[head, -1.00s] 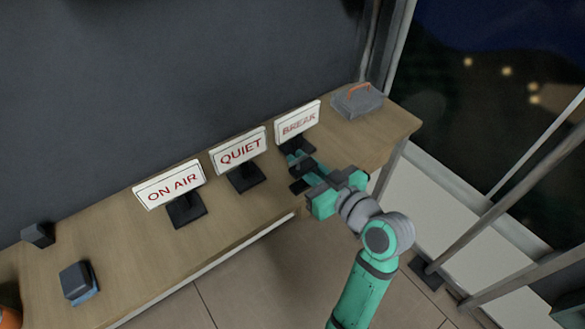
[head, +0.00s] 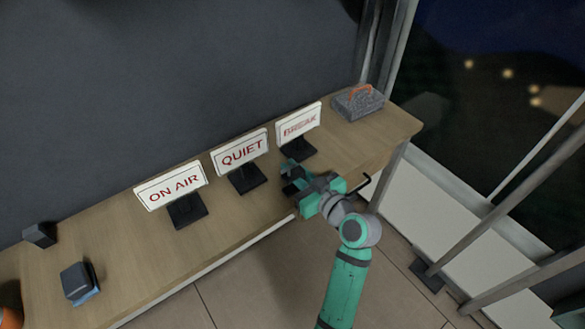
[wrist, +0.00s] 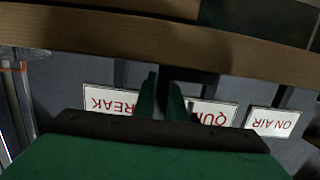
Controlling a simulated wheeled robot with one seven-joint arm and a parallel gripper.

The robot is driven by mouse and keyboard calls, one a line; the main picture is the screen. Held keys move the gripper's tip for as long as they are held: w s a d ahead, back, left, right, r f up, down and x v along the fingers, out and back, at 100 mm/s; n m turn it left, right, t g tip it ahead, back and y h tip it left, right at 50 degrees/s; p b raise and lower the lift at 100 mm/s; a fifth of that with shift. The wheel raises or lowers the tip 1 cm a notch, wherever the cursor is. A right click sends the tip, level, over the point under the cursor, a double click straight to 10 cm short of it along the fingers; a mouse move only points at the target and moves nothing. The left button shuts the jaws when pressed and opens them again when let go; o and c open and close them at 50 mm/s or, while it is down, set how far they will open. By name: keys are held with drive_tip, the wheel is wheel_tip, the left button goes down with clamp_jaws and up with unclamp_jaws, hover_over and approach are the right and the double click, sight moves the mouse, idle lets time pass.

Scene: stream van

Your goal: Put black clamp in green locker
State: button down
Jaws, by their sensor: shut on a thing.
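My gripper (head: 288,178) is over the front part of the wooden bench, just in front of the BREAK sign. Its green fingers (wrist: 162,98) are close together in the wrist view, with a narrow dark gap between them. It is shut on the black clamp (head: 292,188), which is mostly hidden by the fingers and hard to make out. I cannot tell whether the clamp still touches the bench top. No green locker can be clearly made out.
The wooden bench (head: 235,215) carries the ON AIR (head: 172,188), QUIET (head: 241,152) and BREAK (head: 298,123) signs on black stands. A grey box with an orange handle (head: 359,103) is at the far end. A dark block (head: 77,281) sits at left. Floor in front is open.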

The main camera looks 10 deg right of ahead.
drive_tip(key=shift+f, duration=0.1)
drive_tip(key=c, duration=1.8)
unclamp_jaws()
drive_tip(key=shift+w, duration=0.2)
drive_tip(key=shift+w+f, duration=0.1)
